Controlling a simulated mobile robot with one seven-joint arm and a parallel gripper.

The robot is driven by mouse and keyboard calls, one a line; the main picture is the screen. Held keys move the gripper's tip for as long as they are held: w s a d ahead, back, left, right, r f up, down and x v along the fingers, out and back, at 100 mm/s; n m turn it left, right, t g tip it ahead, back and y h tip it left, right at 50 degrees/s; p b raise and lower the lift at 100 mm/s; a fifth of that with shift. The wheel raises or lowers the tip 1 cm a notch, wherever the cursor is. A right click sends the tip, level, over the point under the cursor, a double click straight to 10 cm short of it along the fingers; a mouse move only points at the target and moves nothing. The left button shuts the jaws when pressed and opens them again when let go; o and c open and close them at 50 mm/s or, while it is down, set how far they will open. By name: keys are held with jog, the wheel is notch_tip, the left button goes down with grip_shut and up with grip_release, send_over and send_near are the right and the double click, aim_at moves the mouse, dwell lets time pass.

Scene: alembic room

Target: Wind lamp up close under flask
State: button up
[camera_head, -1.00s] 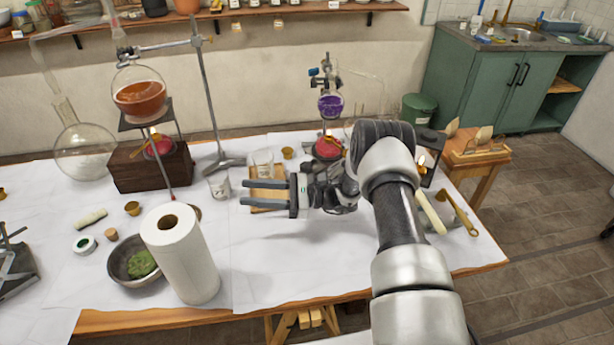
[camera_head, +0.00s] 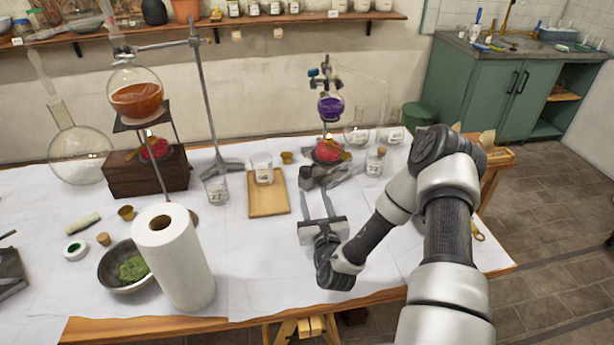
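A round flask of purple liquid (camera_head: 331,107) is clamped on a stand at the back middle. A red lamp (camera_head: 326,153) with a brass-coloured part sits below it, with a gap between them; any flame is too small to tell. A second flask, of orange liquid (camera_head: 137,99), sits on a raised plate at the left. Another red lamp (camera_head: 154,149) stands below it on a dark wooden block (camera_head: 146,178). My gripper (camera_head: 316,196) is open and empty, low over the table in front of the purple flask's stand, its two fingers pointing at the stand base.
A wooden board (camera_head: 268,196) with a glass beaker (camera_head: 263,172) lies left of my gripper. A corked jar (camera_head: 375,163) and clear flask (camera_head: 357,134) stand right of the purple flask. A paper roll (camera_head: 175,262) stands front left. White table cover is clear around my wrist.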

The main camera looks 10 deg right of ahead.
aim_at(307, 173)
jog(key=w+b, duration=0.1)
jog(key=w, duration=1)
jog(key=shift+w, duration=0.1)
jog(key=c, duration=0.8)
